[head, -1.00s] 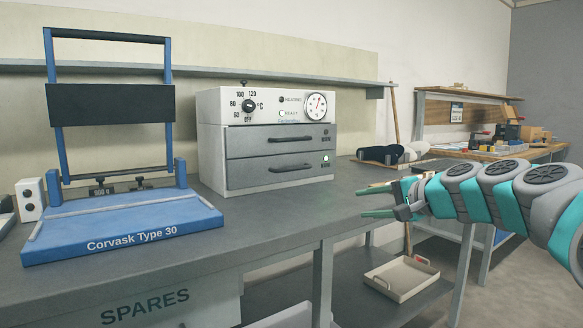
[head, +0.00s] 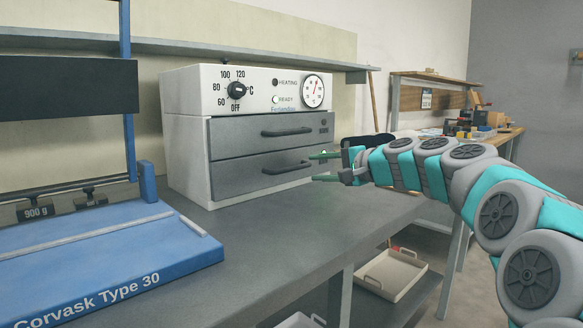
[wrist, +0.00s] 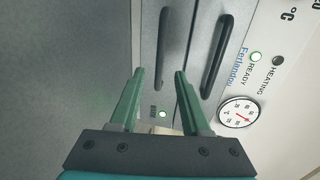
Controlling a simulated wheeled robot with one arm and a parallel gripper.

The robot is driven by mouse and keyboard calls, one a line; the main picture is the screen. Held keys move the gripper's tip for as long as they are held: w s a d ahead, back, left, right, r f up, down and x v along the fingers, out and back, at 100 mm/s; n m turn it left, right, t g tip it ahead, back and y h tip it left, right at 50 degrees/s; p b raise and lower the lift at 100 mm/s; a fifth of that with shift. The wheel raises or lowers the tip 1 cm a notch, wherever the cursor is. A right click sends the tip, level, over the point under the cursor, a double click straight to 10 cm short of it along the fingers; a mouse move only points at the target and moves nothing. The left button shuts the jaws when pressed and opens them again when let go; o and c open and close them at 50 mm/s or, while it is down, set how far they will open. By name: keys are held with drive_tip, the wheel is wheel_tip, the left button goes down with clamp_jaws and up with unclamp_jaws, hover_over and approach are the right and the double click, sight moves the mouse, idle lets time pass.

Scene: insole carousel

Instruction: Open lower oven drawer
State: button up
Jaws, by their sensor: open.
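The lower oven drawer (head: 240,175) is a dark grey front, shut, under a similar upper drawer (head: 240,138), also shut. Its black bar handle (head: 287,168) runs across the front. My gripper (head: 319,167) is open and empty, its two green fingers just right of the handle's right end in the head view. In the wrist view, turned sideways, the lower handle (wrist: 163,50) lines up with the gap between the fingertips (wrist: 159,74). The upper handle (wrist: 217,57) lies outside the right finger. I cannot tell whether a finger touches the drawer front.
The white oven (head: 187,150) stands on a grey workbench (head: 270,235). A blue press marked Corvask Type 30 (head: 110,260) stands to its left. The bench top before the oven is clear. A beige tray (head: 393,276) lies on the lower shelf.

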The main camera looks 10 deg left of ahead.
sight(295, 169)
drive_tip(key=x, duration=0.7)
drive_tip(key=shift+a+p, duration=0.15)
drive_tip(key=shift+p, duration=0.25)
clamp_jaws()
idle(1.0)
